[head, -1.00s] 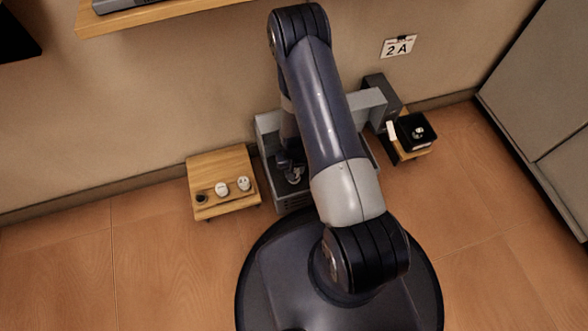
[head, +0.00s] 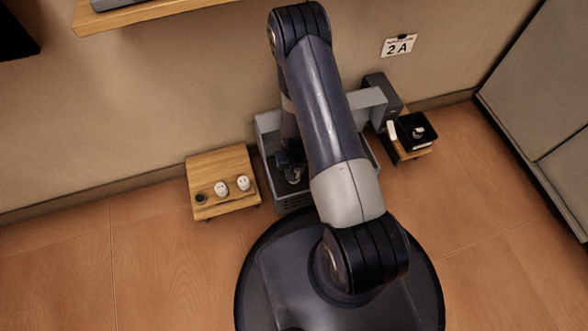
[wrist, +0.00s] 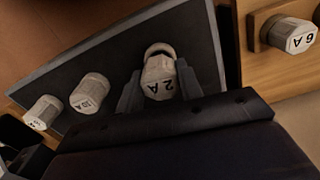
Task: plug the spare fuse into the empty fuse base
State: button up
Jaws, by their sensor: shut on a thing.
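My gripper (wrist: 158,92) is shut on a pale fuse marked 2 A (wrist: 160,80), one finger on each side of it. A pale ring (wrist: 158,48) shows just past the fuse's far end, over the dark panel (wrist: 120,52). I cannot tell whether the fuse is inside that ring or only above it. In the head view my gripper (head: 290,164) is low over the grey housing (head: 268,125), partly hidden by my arm. A wall card (head: 399,46) reads 2 A.
Two more pale fuses (wrist: 90,92) (wrist: 43,112) stand in the dark panel. The wooden stand (head: 223,160) at left has a dark round spot (head: 200,198) and two pale fuses (head: 222,188) (head: 243,183); one reads 6 A (wrist: 290,35). A black tray (head: 416,131) is at right.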

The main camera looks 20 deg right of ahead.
jog(key=shift+f+b, duration=0.9)
jog(key=shift+b, duration=0.25)
dwell(1.5)
jog(key=o, duration=1)
jog(key=shift+o, duration=0.5)
jog(key=o, duration=0.4)
jog(key=shift+r+p, duration=2.25)
jog(key=shift+r, duration=1.25)
